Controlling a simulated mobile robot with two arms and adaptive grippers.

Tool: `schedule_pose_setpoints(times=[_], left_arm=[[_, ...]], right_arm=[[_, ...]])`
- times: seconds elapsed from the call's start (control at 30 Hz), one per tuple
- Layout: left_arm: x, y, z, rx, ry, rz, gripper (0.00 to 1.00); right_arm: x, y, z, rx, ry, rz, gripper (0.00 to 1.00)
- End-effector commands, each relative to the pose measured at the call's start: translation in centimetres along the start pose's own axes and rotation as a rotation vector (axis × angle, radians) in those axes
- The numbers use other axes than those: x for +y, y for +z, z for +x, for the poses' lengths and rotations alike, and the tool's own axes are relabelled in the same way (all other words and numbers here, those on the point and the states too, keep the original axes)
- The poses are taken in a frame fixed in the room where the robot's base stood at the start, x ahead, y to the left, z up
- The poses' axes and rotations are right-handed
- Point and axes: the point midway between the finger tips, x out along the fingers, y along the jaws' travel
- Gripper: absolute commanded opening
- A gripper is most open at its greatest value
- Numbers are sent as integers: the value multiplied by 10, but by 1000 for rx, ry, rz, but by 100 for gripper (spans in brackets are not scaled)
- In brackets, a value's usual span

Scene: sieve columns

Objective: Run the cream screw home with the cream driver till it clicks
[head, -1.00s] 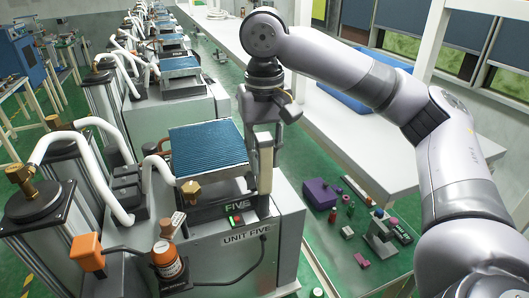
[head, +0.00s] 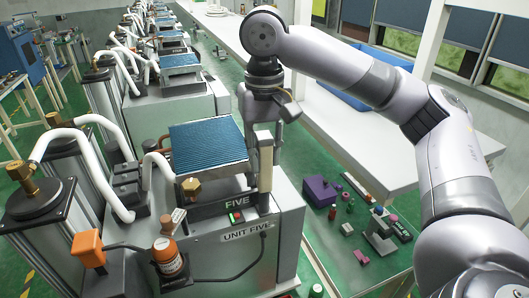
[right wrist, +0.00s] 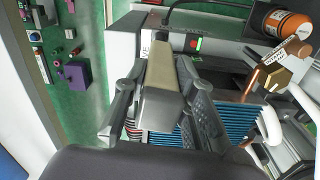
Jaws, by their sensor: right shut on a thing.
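The cream driver (head: 265,162) is upright in the head view, at the near right corner of the blue-ribbed block on unit five. It also shows in the right wrist view (right wrist: 160,72), between the two fingers. My right gripper (head: 265,125) is shut on its upper part, and its fingers show in the right wrist view (right wrist: 160,92). The driver's lower end is over the right edge of the unit's top. I cannot make out the cream screw or whether the tip touches it. My left gripper is not in view.
The blue-ribbed block (head: 207,146) is close to the left of the driver. A brass fitting (head: 191,187) and an orange bottle (head: 167,255) stand nearer. On the right, a bench holds a purple box (head: 321,190) and several small parts.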

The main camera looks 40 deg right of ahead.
Motion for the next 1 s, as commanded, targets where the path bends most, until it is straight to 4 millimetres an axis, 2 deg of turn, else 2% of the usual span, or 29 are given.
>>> schedule_pose_setpoints(times=[0.17, 0.7, 1.0], left_arm=[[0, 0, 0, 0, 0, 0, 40], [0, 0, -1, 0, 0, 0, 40], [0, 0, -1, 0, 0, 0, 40]], right_arm=[[0, 0, 1, -4, 2, 0, 0], [0, 0, -43, 2, 0, 0, 0], [0, 0, -50, 0, 0, 0, 0]])
